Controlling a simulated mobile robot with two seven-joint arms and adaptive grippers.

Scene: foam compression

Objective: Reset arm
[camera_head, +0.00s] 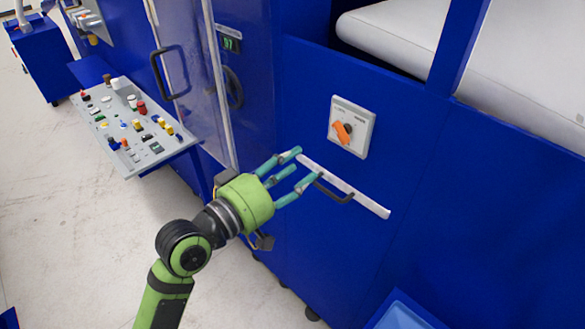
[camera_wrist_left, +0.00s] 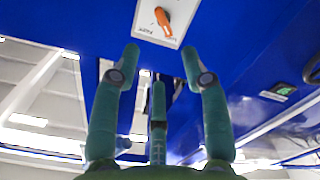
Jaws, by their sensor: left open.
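My left gripper (camera_head: 296,170) is green with teal fingers. It is open and empty, in front of the blue machine's face, beside a white strip (camera_head: 362,198) with a dark handle (camera_head: 334,192). In the head view the fingers overlap the strip's left end; I cannot tell whether they touch it. In the left wrist view the spread fingers (camera_wrist_left: 160,60) show with nothing between them. An orange rotary switch (camera_head: 342,132) on a white plate sits above and right of the gripper; it also shows in the left wrist view (camera_wrist_left: 163,20). My right gripper is not in view.
A grey control panel (camera_head: 136,125) with several coloured buttons juts out at the left. A door with a dark handle (camera_head: 166,75) is behind it. A blue bin (camera_head: 402,315) is at the bottom right. White foam (camera_head: 520,70) lies at the upper right. The floor at left is clear.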

